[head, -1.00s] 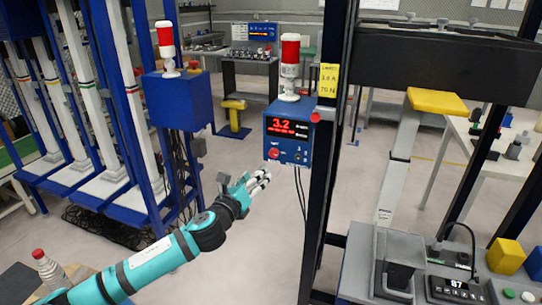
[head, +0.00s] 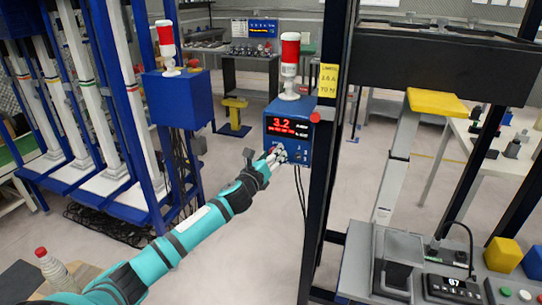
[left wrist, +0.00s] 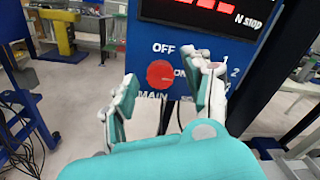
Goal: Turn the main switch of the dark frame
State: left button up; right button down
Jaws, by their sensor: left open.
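The dark frame (head: 322,190) stands right of centre in the head view, with a blue control box (head: 308,138) mounted on its left side. In the left wrist view the box's front (left wrist: 180,40) carries a round red main switch (left wrist: 160,74), between the words OFF, ON and MAIN. My left gripper (head: 277,154) is at the lower front of the box and hides the switch in the head view. It is open. Its fingers (left wrist: 166,88) stand either side of the switch in the left wrist view; I cannot tell whether they touch it. My right gripper is not in view.
A red and white beacon (head: 290,62) stands on the box, and a yellow tag (head: 328,80) hangs on the post. A blue rack (head: 90,110) stands at the left. Grey equipment (head: 398,262) sits at the lower right.

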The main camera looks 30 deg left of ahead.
pick_arm(q)
grip_shut()
dwell(0.3)
jog(key=shift+f+n+t+y, duration=0.15)
jog(key=shift+n+y, duration=0.1)
jog(key=shift+n, duration=4.35)
jog(key=shift+n+t+y, duration=0.15)
jog(key=shift+n+y, duration=0.1)
jog(key=shift+n, duration=4.65)
grip_release()
